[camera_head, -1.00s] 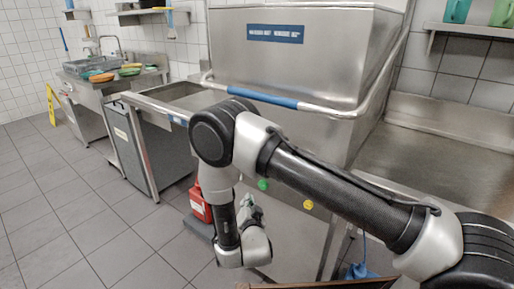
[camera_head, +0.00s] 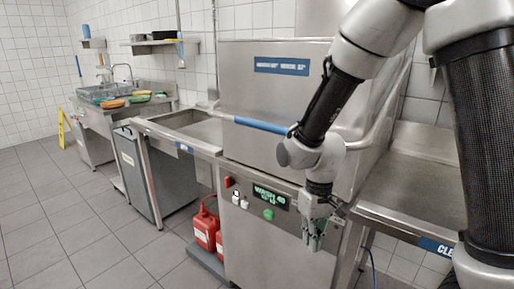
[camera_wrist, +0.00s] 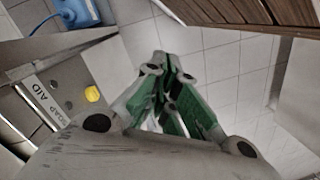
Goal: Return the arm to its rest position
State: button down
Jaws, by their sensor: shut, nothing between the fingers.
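My gripper (camera_head: 315,236) hangs pointing down in front of the steel dishwasher (camera_head: 290,98), right of its lit display panel. In the wrist view my gripper (camera_wrist: 165,92) shows its green-padded fingers brought together with nothing held between them. My arm comes down from the upper right of the head view, with its elbow raised high and the forearm crossing in front of the dishwasher hood. The gripper looks apart from the machine's front, though the exact gap is hard to judge.
Red canisters (camera_head: 206,228) stand low left of the dishwasher. A steel counter (camera_head: 425,180) lies to the right. A sink unit (camera_head: 120,112) with coloured dishes and a yellow floor sign (camera_head: 62,130) are at the far left. The wrist view shows brown wooden slats (camera_wrist: 235,12). Tiled floor at left is clear.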

jog(key=s+d+r+m+t, duration=0.2)
jog(key=s+d+r, duration=0.3)
jog(key=d+r, duration=0.6)
jog(key=s+d+r+m+t, duration=0.2)
jog(key=s+d+r+t, duration=0.2)
jog(key=d+r, duration=0.7)
jog(key=shift+s+r, duration=0.45)
jog(key=shift+s, duration=0.3)
jog(key=shift+d, duration=0.1)
dwell(4.9)
